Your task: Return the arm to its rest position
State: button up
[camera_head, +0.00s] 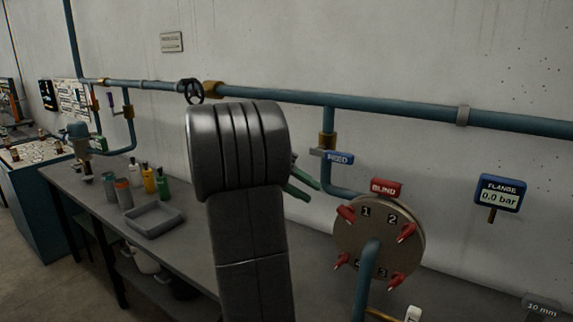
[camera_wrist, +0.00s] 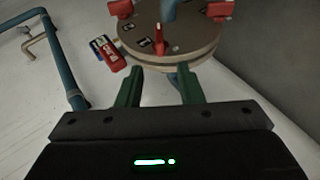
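My gripper (camera_wrist: 158,74) has two green fingers that stand apart in the wrist view, with nothing held between them. Beyond the fingertips is the round flange (camera_wrist: 178,52) with red handles, one of them in line with the gap. In the head view my grey arm rises through the middle and hides most of the gripper. Only the green fingers (camera_head: 303,184) show at its right side, left of the flange (camera_head: 347,240) and close to the wall. The rest position itself is not marked in either view.
A blue pipe (camera_head: 390,105) runs along the wall, with a blue label (camera_head: 339,158) on its branch and a red sign (camera_head: 386,188) above the flange. A gauge (camera_head: 499,193) reads 0.0 bar. The bench holds a grey tray (camera_head: 172,222) and several bottles (camera_head: 149,180) at left.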

aim_at(343, 208)
jog(key=x, duration=1.1)
jog(key=shift+p, duration=0.3)
